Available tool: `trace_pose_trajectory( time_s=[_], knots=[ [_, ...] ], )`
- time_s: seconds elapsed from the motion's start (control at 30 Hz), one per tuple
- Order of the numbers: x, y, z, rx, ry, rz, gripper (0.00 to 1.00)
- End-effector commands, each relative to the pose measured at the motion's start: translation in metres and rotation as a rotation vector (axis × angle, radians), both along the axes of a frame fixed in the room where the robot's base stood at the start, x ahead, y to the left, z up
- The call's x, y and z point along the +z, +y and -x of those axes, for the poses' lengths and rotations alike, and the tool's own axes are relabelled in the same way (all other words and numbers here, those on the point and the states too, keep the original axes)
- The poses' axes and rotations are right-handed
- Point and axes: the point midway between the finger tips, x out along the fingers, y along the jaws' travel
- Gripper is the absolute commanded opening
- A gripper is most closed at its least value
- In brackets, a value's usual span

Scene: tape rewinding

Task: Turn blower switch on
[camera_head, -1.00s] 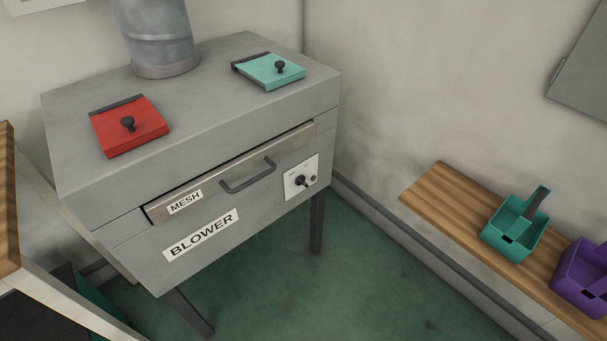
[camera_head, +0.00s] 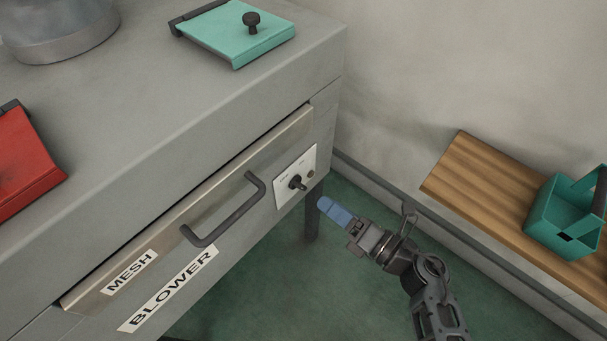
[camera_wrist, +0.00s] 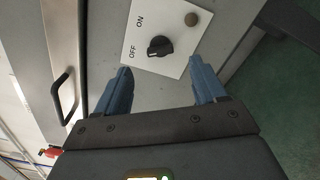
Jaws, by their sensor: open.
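The blower switch is a black rotary knob (camera_head: 297,182) on a white plate (camera_head: 308,161) on the front of the grey blower cabinet (camera_head: 270,88). In the wrist view the knob (camera_wrist: 159,46) sits ahead of my gripper (camera_wrist: 160,85), between the lines of its two blue fingers. The plate carries the words OFF and ON and a small round brownish light (camera_wrist: 191,19).
The MESH drawer (camera_head: 92,282) with a dark bar handle (camera_head: 222,222) is left of the switch. Red (camera_head: 22,165) and teal (camera_head: 225,32) lids lie on top of the cabinet. A wooden bench (camera_head: 478,190) with a teal bin (camera_head: 556,222) stands right. Green floor lies between.

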Motion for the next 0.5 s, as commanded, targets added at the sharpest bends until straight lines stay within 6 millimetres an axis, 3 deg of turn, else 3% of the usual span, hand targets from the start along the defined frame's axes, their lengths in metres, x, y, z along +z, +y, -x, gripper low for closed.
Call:
trace_pose_trajectory(
  time_s=[0.5],
  knots=[
    [0.0,0.053,-0.041,0.004,-0.002,0.002,0.7]
  ],
)
